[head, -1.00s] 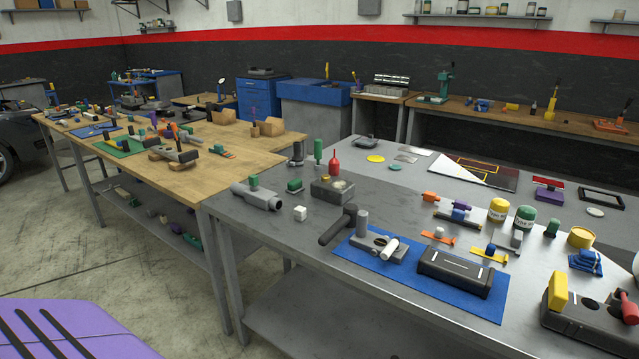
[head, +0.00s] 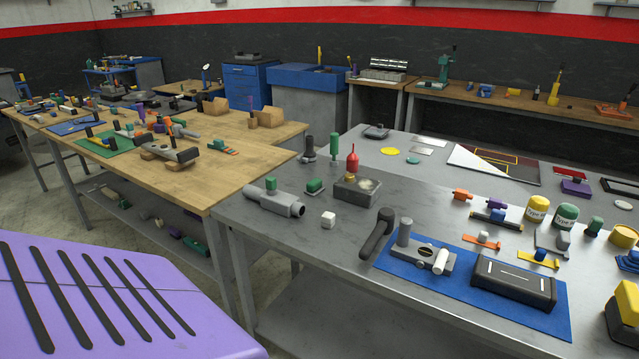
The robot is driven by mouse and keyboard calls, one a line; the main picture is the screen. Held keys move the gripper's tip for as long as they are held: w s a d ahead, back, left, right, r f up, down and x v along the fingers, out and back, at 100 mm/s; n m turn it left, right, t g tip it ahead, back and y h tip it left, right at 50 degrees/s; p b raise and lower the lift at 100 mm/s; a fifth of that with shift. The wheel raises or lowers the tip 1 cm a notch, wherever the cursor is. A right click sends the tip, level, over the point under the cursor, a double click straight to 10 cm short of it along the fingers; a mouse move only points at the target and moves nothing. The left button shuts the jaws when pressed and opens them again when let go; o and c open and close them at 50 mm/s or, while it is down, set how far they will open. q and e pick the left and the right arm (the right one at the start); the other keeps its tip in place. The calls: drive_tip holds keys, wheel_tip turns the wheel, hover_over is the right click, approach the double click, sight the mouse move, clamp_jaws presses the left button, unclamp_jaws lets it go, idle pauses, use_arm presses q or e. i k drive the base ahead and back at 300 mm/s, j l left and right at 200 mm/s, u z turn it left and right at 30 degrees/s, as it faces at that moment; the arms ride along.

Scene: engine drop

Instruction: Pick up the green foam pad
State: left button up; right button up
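Several green things are in the head view, and I cannot tell which is the green foam pad. A flat green mat (head: 109,143) lies on the wooden table with parts on and around it. A small green block (head: 314,186) sits on the grey steel table, left of the box with the red bottle. A dark green piece (head: 195,244) lies on the shelf under the wooden table. Neither of my grippers is in view.
A purple slotted surface (head: 120,310) fills the lower left, close to me. The steel table (head: 300,232) stands in front right, crowded with parts, with a blue mat (head: 465,297). The wooden table (head: 232,146) is behind left. Some bare floor (head: 125,235) shows between.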

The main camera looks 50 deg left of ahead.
sight(314, 188)
drive_tip(key=j, duration=0.55)
drive_tip(key=k+j+z, duration=0.15)
drive_tip(key=j, duration=0.95)
drive_tip(key=k+j+z, duration=0.15)
drive_tip(key=j, duration=0.35)
